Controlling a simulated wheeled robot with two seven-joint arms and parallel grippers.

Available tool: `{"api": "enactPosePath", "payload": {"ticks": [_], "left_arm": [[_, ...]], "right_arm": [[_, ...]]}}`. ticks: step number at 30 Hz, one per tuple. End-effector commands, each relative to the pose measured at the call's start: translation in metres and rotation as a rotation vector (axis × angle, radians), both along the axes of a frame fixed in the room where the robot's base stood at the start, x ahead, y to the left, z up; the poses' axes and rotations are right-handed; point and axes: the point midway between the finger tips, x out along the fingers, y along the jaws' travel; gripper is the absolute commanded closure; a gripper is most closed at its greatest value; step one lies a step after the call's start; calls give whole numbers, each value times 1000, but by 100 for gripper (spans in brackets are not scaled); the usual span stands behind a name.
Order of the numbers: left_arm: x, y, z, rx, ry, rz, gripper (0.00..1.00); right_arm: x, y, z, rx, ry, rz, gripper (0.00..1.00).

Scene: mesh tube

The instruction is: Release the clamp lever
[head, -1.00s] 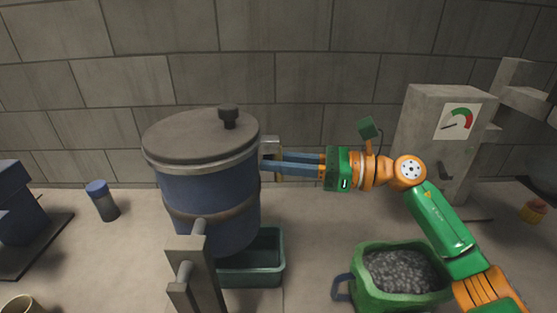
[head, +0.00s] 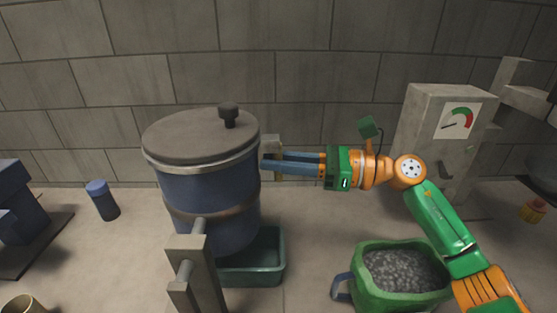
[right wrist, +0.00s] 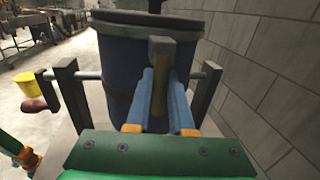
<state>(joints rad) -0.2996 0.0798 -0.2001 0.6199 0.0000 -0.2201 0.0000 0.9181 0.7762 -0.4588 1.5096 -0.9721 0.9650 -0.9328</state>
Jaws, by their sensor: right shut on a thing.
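The clamp lever (head: 271,147) is a grey upright bar at the right side of the blue drum (head: 215,200). In the right wrist view the lever (right wrist: 160,92) looks olive below with a grey top, and stands between my two blue fingers. My right gripper (head: 268,163) reaches in from the right and is shut on the lever; it also shows in the right wrist view (right wrist: 160,75). The drum has a closed lid (head: 190,137) with a dark knob. The lever's lower end is hidden. My left gripper is not in view.
A support post (head: 198,275) with a pivot stands in front of the drum. A green tray (head: 265,278) lies below it. A green bin (head: 395,297) of grey gravel stands at the right, a gauge box (head: 425,125) behind.

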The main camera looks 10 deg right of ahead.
Motion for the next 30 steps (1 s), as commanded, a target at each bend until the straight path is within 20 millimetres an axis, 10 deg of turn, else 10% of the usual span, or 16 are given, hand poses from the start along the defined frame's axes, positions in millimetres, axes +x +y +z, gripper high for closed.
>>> {"api": "enactPosePath", "payload": {"ticks": [19,30], "left_arm": [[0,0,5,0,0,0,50],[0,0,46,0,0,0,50]], "right_arm": [[0,-1,2,-20,3,-1,100],[-2,-9,11,-246,47,-1,100]]}}
